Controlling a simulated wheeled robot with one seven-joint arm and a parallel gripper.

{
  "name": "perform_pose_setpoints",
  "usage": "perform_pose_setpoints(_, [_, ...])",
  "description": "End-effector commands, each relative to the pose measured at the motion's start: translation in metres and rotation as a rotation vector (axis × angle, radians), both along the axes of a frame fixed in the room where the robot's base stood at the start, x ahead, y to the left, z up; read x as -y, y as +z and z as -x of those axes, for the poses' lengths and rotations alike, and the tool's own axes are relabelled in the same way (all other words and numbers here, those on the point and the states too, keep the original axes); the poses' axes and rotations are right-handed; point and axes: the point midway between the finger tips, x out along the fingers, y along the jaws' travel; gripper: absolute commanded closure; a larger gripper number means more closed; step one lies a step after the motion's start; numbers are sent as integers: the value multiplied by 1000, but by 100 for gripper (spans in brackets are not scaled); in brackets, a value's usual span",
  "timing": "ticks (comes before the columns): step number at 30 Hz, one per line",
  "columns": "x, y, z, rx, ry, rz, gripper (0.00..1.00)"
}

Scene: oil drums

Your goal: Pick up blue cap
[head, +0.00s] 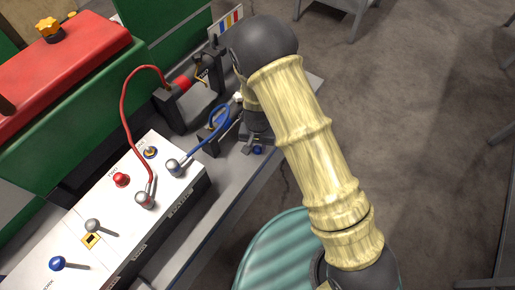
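My gripper (250,143) points down at the end of my arm, right beside and above this blue thing. The fingers are small, dark and partly hidden by my wrist. I cannot tell whether they touch the cap or how far apart they are.
A white control box (120,205) with a red button (121,180) and levers stands at left. A teal drum (275,255) stands below.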

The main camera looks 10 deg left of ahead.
Motion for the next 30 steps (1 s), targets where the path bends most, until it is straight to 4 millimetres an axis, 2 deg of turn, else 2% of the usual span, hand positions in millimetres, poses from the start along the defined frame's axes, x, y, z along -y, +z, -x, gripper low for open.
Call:
perform_pose_setpoints(11, [-1, 7, 0, 2, 1, -1, 93])
perform_pose_setpoints(16, [-1, 30, 0, 3, 1, -2, 93])
perform_pose_setpoints(24, [-1, 83, 0, 3, 1, -2, 93])
perform_pose_setpoints(30, [0, 100, 0, 1, 1, 0, 93])
